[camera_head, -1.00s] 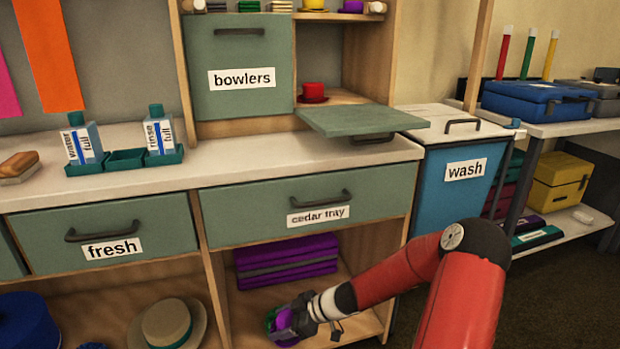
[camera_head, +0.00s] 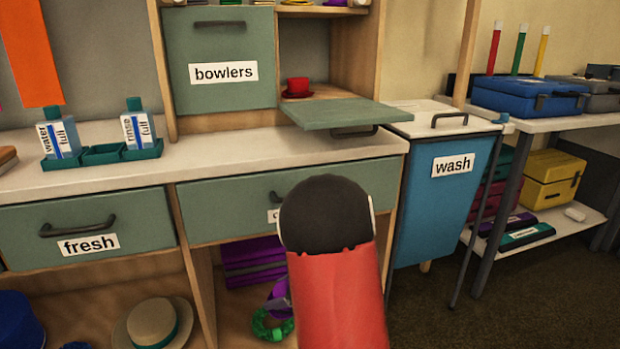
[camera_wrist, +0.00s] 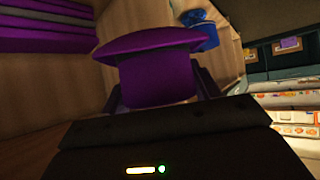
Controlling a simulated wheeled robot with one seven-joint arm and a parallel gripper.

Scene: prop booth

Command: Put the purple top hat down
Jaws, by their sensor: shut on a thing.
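The purple top hat (camera_wrist: 155,75) is between the fingers of my gripper (camera_wrist: 160,95) in the wrist view. Its crown is toward the gripper and its wide brim faces away. My gripper is shut on it. In the head view my red arm covers most of the gripper, and only a small purple part (camera_head: 280,290) shows beside the arm, in front of the lower compartment under the cedar tray drawer. I cannot tell whether the brim touches the compartment floor.
A purple folded stack (camera_head: 250,262) lies at the compartment's back. A green ring-like thing (camera_head: 268,325) is beside my arm. A tan hat (camera_head: 153,325) and a blue hat (camera_head: 15,320) sit in the left compartment. An upright wooden divider (camera_head: 203,290) separates the compartments.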

